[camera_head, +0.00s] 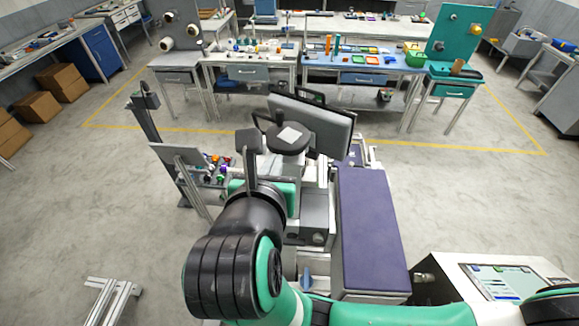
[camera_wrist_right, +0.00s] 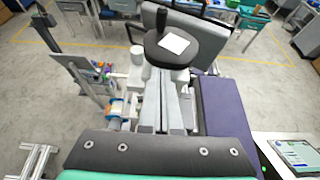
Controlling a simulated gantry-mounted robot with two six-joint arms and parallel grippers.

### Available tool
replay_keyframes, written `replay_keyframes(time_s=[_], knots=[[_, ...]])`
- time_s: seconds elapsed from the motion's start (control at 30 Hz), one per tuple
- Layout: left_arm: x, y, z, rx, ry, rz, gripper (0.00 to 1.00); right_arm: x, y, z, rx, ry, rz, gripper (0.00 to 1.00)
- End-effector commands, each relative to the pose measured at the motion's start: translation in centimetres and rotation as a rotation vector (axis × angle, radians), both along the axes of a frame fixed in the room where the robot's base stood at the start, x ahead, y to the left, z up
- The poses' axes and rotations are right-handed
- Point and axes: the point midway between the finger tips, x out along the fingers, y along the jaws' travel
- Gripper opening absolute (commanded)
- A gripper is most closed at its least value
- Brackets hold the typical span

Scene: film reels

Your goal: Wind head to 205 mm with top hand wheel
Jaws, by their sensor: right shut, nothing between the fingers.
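The top hand wheel (camera_head: 288,138) is a dark round disc with a white square patch on top of the machine, in the middle of the head view. In the right wrist view the hand wheel (camera_wrist_right: 172,47) shows at the upper middle, with its black upright handle (camera_wrist_right: 166,22) on the far side. My right gripper (camera_wrist_right: 172,88) is shut and empty. Its fingers point toward the near side of the wheel; whether they touch it I cannot tell. In the head view my own wrist partly hides the machine. No height scale can be read. My left gripper is not in view.
A purple-topped bench (camera_head: 368,225) is right of the machine, and a panel with a display (camera_head: 505,281) is at the lower right. A grey board on a stand (camera_head: 180,155) is at the left. Open floor lies on both sides.

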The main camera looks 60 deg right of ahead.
Motion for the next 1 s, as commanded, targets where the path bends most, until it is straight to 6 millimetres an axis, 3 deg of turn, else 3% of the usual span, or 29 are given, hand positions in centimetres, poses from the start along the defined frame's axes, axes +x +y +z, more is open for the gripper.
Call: replay_keyframes(time_s=[0.2, 1.0], knots=[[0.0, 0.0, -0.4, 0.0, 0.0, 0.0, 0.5, 1.2, 0.4, 0.0, -0.001, 0.0, 0.0, 0.0], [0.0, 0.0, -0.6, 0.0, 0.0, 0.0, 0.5, 1.2, -0.8, 0.0, 0.0, -0.001, 0.0, 0.0]])
